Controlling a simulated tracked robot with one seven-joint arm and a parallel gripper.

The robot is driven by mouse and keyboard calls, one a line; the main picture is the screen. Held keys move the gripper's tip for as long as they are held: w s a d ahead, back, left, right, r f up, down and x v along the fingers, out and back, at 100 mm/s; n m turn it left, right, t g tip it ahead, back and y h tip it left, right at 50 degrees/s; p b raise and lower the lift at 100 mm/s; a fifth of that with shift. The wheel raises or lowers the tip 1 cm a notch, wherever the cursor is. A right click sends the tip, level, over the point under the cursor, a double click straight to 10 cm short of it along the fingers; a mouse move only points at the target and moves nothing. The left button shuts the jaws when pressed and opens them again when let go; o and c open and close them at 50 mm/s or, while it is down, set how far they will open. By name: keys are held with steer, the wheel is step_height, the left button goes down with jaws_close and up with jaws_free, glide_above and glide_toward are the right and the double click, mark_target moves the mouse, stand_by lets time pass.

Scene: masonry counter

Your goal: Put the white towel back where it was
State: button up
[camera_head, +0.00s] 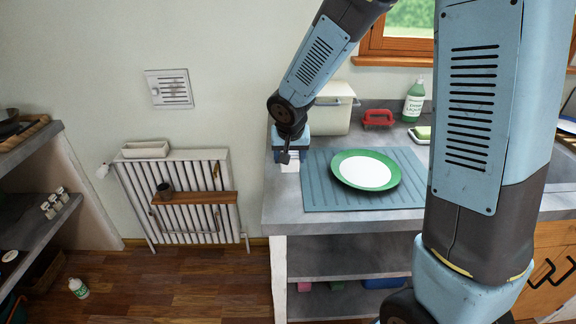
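My gripper (286,156) points down at the left end of the grey counter (282,212), beside the blue ribbed mat (318,192). Its fingers are small and dark here, and I cannot see whether they are open or shut. A small white patch (290,167) shows just below and beside the gripper. It may be the white towel, but it is too small and too covered to tell, and I cannot see whether the gripper touches it. No other towel is clearly visible.
A green-rimmed plate (366,171) lies on the mat. Behind stand a whitish bin (331,112), a red-handled brush (378,118) and a green bottle (413,101). Floor between is clear.

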steer(key=shift+w+a+f, duration=0.2)
steer(key=shift+w+f, duration=0.1)
steer(key=shift+f, duration=1.6)
steer(key=o, duration=1.1)
steer(key=shift+d+f, duration=0.1)
steer(key=shift+s+d+r, duration=0.1)
steer(key=shift+r, duration=0.25)
steer(key=v, duration=1.1)
steer(key=shift+s+r, duration=0.2)
steer(key=shift+r, duration=0.05)
